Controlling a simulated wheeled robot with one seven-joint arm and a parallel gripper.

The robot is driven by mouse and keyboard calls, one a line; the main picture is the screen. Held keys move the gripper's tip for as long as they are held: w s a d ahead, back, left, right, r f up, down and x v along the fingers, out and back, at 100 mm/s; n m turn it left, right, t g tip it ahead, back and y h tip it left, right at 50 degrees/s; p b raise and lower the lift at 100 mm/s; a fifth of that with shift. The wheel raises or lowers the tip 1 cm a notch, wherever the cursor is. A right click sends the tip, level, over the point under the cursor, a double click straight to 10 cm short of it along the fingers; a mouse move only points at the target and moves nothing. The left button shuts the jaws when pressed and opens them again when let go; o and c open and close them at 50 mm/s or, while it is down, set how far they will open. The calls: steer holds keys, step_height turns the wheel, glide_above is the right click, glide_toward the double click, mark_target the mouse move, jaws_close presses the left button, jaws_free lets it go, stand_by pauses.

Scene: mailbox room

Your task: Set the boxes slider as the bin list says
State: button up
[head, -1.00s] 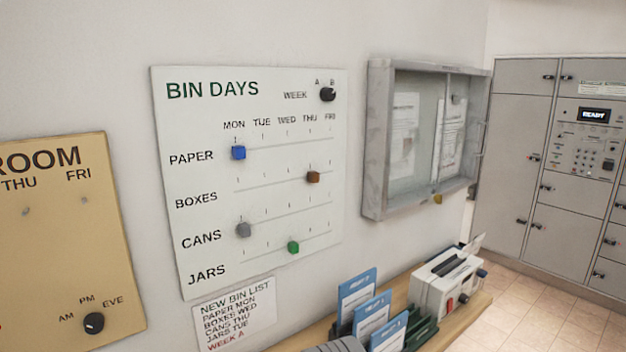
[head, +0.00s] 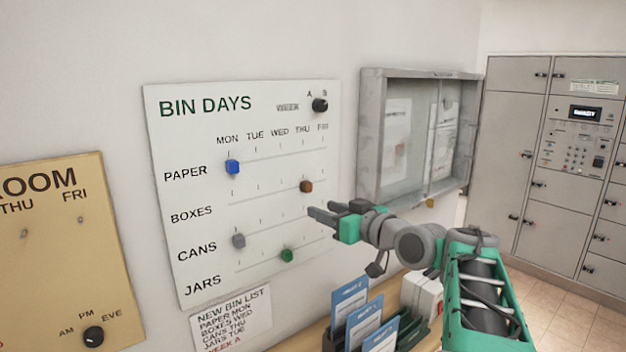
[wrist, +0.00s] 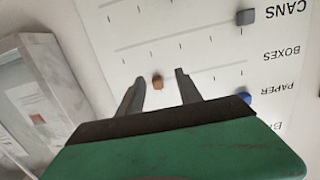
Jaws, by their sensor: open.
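The boxes slider is a small brown knob (head: 306,187) on the BOXES row of the white BIN DAYS board (head: 200,130), around the THU column. The paper bin list (head: 232,318) below the board reads BOXES WED. My gripper (head: 320,209) is open and empty, just right of and below the brown knob. In the wrist view, which is upside down, the brown knob (wrist: 157,82) shows between the two spread fingertips (wrist: 158,88). I see no contact, and the exact gap to the board is unclear.
Other knobs on the board are blue (head: 232,167), grey (head: 238,241) and green (head: 287,255); a black week knob (head: 320,105) is at top. A grey framed case (head: 370,140) juts out on the right. Blue leaflets (head: 350,300) stand below.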

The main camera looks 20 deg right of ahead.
mark_target(310, 187)
steer(key=shift+t, duration=0.5)
steer(key=w+r+p, duration=0.1)
steer(key=w, duration=0.1)
steer(key=w+r+p, duration=0.1)
steer(key=w, duration=0.1)
steer(key=w+r+p, duration=0.1)
steer(key=w, duration=0.1)
steer(key=shift+a, duration=0.2)
steer(key=shift+w+a, duration=0.15)
steer(key=shift+w, duration=0.3)
steer(key=shift+f, duration=0.1)
steer(key=shift+c, duration=0.5)
jaws_close()
